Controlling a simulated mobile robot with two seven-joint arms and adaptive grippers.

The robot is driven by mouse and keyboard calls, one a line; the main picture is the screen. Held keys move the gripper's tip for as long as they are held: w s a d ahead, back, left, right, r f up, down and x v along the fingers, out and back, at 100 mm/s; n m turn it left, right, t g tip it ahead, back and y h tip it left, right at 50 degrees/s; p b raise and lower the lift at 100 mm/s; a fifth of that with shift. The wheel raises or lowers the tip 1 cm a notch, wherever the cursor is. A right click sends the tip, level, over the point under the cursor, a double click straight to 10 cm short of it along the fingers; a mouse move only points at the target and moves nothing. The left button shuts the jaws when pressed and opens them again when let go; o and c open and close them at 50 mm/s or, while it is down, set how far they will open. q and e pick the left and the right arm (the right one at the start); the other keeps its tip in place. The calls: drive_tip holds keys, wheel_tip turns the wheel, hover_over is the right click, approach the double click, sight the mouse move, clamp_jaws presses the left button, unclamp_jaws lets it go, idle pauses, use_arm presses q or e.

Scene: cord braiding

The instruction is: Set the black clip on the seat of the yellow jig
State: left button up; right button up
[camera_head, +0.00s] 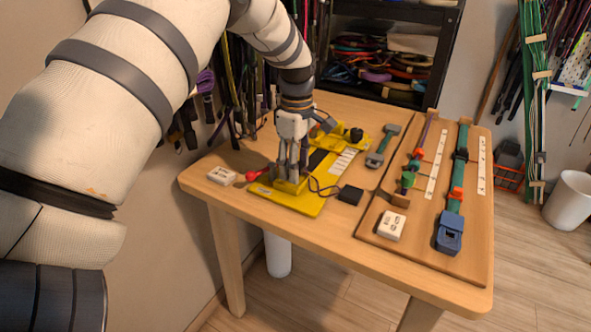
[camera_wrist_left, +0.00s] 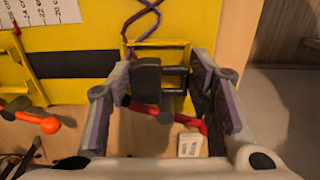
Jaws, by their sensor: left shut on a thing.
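The yellow jig (camera_head: 309,204) lies on the table, and its yellow face (camera_wrist_left: 90,38) fills the upper left of the left wrist view. A raised yellow frame at its near end, the seat (camera_head: 291,187), also shows in the wrist view (camera_wrist_left: 182,52). My left gripper (camera_head: 291,178) points down over this end. Its fingers (camera_wrist_left: 160,108) are shut on the black clip (camera_wrist_left: 147,78), held at or just above the seat; contact is unclear. In the head view the fingers mostly hide the clip. My right gripper is not in view.
A purple cord (camera_wrist_left: 143,22) runs by the seat. A black block (camera_head: 350,195) lies at the jig's right edge. A red-knobbed piece (camera_head: 254,174) and a white labelled block (camera_head: 222,176) lie left. A wooden board (camera_head: 409,243) with straps and buckles covers the table's right.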

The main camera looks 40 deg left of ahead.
use_arm(q)
drive_tip(key=shift+w+r, duration=0.1)
drive_tip(key=shift+w, duration=0.05)
idle(0.3)
idle(0.4)
drive_tip(key=shift+f, duration=0.2)
idle(0.3)
drive_tip(key=shift+f, duration=0.6)
